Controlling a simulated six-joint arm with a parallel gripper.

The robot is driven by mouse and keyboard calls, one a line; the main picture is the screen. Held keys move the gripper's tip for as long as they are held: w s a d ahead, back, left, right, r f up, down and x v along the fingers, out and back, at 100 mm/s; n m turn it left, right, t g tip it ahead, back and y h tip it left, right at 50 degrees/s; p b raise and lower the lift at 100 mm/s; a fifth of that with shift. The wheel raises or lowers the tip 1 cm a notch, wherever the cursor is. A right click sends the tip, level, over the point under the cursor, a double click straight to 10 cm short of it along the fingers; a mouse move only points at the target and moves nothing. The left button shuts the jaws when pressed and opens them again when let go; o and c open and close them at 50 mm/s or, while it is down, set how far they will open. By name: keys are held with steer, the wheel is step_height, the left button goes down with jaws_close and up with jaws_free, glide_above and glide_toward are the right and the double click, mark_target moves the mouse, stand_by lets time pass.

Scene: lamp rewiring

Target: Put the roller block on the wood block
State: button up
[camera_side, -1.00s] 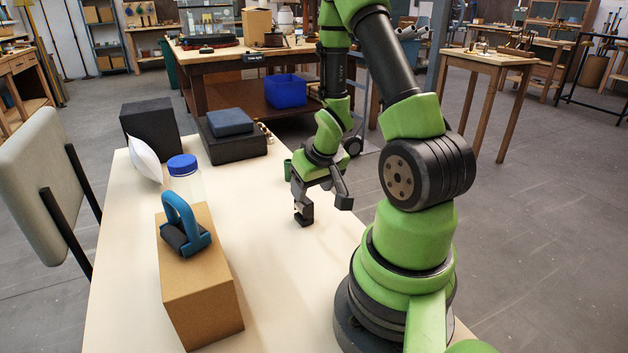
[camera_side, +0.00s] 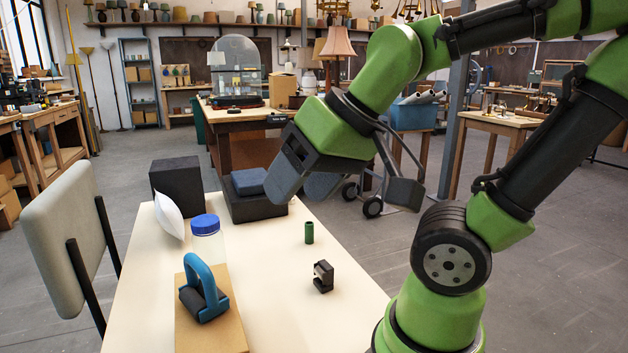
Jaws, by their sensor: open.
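A blue-handled piece with a dark cylindrical roller (camera_side: 205,290) rests on top of a tan wood-coloured block (camera_side: 228,335) at the table's front left. A small black notched block (camera_side: 323,277) stands alone on the table to the right of it. I cannot tell for certain which of these two is the roller block. My gripper (camera_side: 342,190) is open and empty, high above the table and further back, with its fingers spread apart. The lower part of the tan block is cut off by the picture's edge.
A green cylinder (camera_side: 309,232) stands behind the small black block. A clear jar with a blue lid (camera_side: 206,226), a white pillow-shaped piece (camera_side: 168,215), a black cube (camera_side: 177,186) and a dark stacked box (camera_side: 255,205) line the table's left and back. The table's middle is clear.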

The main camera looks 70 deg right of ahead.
steer(key=shift+o, duration=1.4)
steer(key=shift+s+a+r+n+y, duration=0.15)
steer(key=shift+s+a+r+y, duration=0.15)
steer(key=shift+s+a, duration=0.25)
steer(key=shift+s+a+r+n+y, duration=0.15)
steer(key=shift+s+a+r+y, duration=0.1)
steer(key=shift+s+a, duration=0.3)
steer(key=m+g+h, duration=0.2)
steer(key=m+g, duration=0.5)
steer(key=m, duration=1.4)
glide_above(324, 265)
steer(key=f, duration=1.8)
steer(key=shift+w+a+f, duration=0.15)
steer(key=shift+w+a, duration=0.05)
steer(key=shift+m, duration=0.4)
steer(key=f, duration=0.5)
steer(key=shift+s+d+f, duration=0.15)
steer(key=shift+s+d, duration=0.05)
steer(key=shift+d, duration=0.05)
steer(key=shift+f, duration=2.8)
